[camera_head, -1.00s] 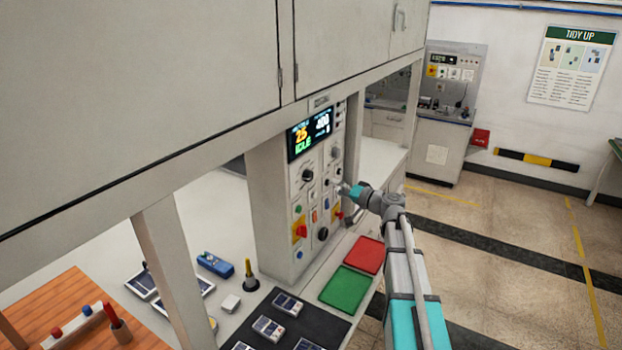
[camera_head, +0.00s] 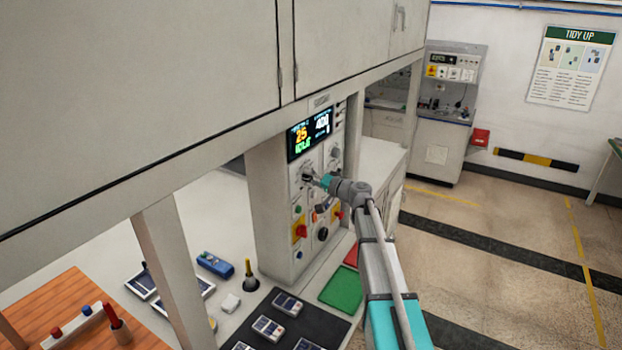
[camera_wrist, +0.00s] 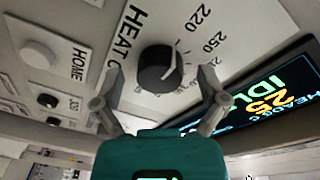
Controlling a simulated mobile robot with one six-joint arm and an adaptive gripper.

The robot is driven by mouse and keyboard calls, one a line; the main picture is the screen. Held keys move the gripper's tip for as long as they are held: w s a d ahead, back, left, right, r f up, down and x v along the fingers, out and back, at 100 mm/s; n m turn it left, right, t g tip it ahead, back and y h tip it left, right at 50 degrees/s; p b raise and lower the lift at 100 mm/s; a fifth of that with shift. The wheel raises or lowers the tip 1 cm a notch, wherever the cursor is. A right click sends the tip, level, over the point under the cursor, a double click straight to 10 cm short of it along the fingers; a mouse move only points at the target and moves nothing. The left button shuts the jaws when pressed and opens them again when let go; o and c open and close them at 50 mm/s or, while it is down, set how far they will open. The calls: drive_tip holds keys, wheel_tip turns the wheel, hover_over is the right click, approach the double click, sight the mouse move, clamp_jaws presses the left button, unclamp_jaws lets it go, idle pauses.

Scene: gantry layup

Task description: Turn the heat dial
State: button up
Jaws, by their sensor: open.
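The heat dial (camera_wrist: 157,68) is a round black knob with a white pointer line on a white plate marked "HEAT C", with numbers such as 220 and 250, in the wrist view. In the head view the dial (camera_head: 307,172) is on the upper left of the control panel, partly hidden by my gripper (camera_head: 315,178). In the wrist view my gripper (camera_wrist: 160,92) is open, with one finger to each side of the dial. I cannot tell whether either finger touches it.
A lit display (camera_head: 309,134) reading 25 sits just above the dial. Other knobs and switches, including a red one on yellow (camera_head: 300,231), lie below. A green mat (camera_head: 342,289) and small devices (camera_head: 268,327) are on the bench. An overhead cabinet (camera_head: 200,80) hangs above.

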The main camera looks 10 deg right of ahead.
drive_tip(key=c, duration=1.1)
drive_tip(key=shift+c, duration=0.2)
drive_tip(key=shift+m, duration=0.4)
drive_tip(key=m+p, duration=0.1)
drive_tip(key=m, duration=0.4)
drive_tip(key=m+g+p, duration=0.1)
drive_tip(key=m, duration=0.4)
drive_tip(key=shift+r+g, duration=0.15)
drive_tip(key=shift+g, duration=0.15)
drive_tip(key=shift+m, duration=0.3)
